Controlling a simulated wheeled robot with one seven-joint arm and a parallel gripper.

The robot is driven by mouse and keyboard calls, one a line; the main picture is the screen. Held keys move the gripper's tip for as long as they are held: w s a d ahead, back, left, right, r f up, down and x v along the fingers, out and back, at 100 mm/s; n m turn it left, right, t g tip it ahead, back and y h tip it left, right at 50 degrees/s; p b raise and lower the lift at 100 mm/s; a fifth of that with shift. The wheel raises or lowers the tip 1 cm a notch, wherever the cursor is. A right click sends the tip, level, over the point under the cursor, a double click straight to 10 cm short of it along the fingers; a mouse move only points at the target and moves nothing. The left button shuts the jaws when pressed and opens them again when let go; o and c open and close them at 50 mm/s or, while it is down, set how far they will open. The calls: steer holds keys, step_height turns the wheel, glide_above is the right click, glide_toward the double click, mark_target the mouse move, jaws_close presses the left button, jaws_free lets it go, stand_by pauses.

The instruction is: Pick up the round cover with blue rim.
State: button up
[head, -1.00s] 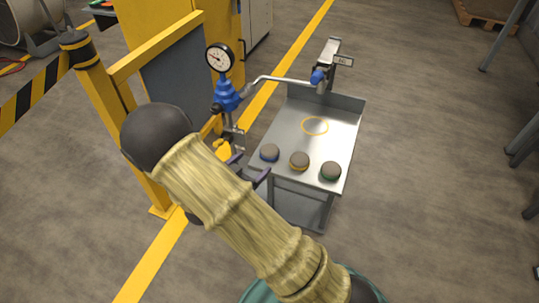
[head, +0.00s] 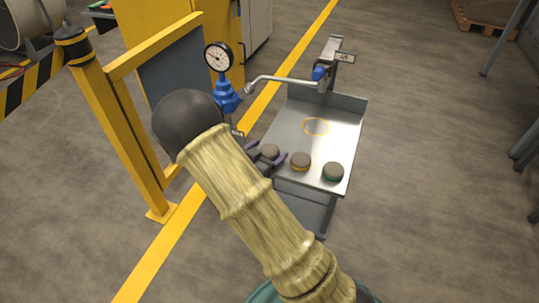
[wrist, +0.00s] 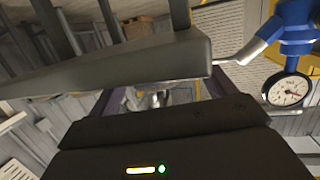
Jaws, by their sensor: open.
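The round cover with blue rim (head: 269,151) sits at the left of the front row of covers on the metal table (head: 340,127). Its grey top shows in the head view, but its rim is mostly hidden by my gripper (head: 267,154). The gripper is open, with its dark purple fingers to the left and right of this cover. I cannot tell whether they touch it. In the wrist view the cover cannot be made out.
A yellow-rimmed cover (head: 301,161) is close to the right of my gripper, and a green-rimmed cover (head: 333,172) is beyond it. A yellow ring (head: 316,127) marks bare tabletop behind. A gauge (head: 218,58) on a blue fitting and a yellow frame (head: 107,130) stand left.

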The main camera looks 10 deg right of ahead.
mark_target(273, 146)
steer(key=b+x, duration=0.1)
steer(key=x, duration=0.1)
steer(key=shift+w+d+f, duration=0.1)
steer(key=shift+d+f, duration=0.1)
steer(key=shift+d, duration=0.05)
steer(key=shift+w+d+r, duration=0.1)
steer(key=shift+w+d, duration=0.05)
steer(key=shift+w, duration=0.05)
steer(key=c, duration=1.1)
step_height(273, 146, up, 10)
steer(key=p, duration=0.5)
steer(key=shift+c, duration=0.2)
steer(key=shift+d+p, duration=0.1)
steer(key=shift+p, duration=0.25)
